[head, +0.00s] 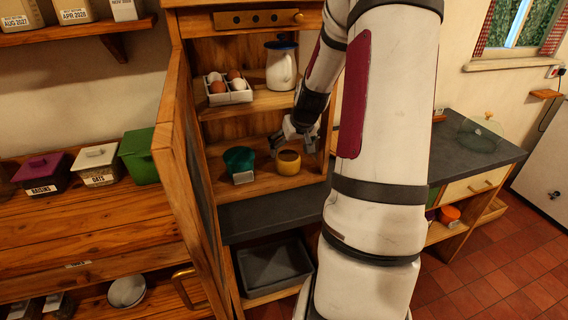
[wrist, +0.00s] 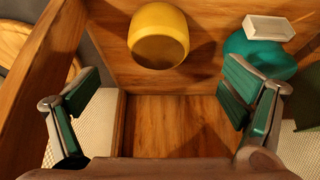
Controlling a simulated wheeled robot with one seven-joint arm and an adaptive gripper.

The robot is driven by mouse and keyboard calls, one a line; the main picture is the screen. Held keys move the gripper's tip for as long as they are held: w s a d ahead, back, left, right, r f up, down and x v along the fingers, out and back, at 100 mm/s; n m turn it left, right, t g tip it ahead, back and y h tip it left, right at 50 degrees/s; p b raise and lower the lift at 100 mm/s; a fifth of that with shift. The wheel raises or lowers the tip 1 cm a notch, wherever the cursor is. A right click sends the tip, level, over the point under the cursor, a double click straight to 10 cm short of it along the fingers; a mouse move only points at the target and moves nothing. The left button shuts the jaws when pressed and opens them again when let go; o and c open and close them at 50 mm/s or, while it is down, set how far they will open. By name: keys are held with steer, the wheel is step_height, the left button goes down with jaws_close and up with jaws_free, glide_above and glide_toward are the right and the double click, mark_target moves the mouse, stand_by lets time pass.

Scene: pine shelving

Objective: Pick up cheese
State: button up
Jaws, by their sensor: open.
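No thing that I can surely name as cheese shows. A small white block or label (head: 243,177) is at the front of a teal bowl (head: 238,158) on the cupboard's middle shelf; it also shows in the wrist view (wrist: 269,28), against the teal bowl (wrist: 254,50). I cannot tell whether it is cheese. A yellow pot (head: 288,163) with a brown top stands to the bowl's right. My gripper (head: 294,143) is open just above and behind the pot in the head view. In the wrist view, my open gripper (wrist: 162,95) has nothing between its fingers; the yellow pot (wrist: 158,37) lies beyond them.
The wooden cupboard's open door (head: 180,170) stands at the left. A dark tray (head: 273,268) lies below. Lidded boxes, one green (head: 140,156), stand on the left counter.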

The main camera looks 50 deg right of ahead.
mark_target(289, 156)
steer(key=x, duration=0.9)
steer(key=shift+s+f, duration=0.1)
steer(key=shift+f, duration=0.05)
steer(key=c, duration=1.5)
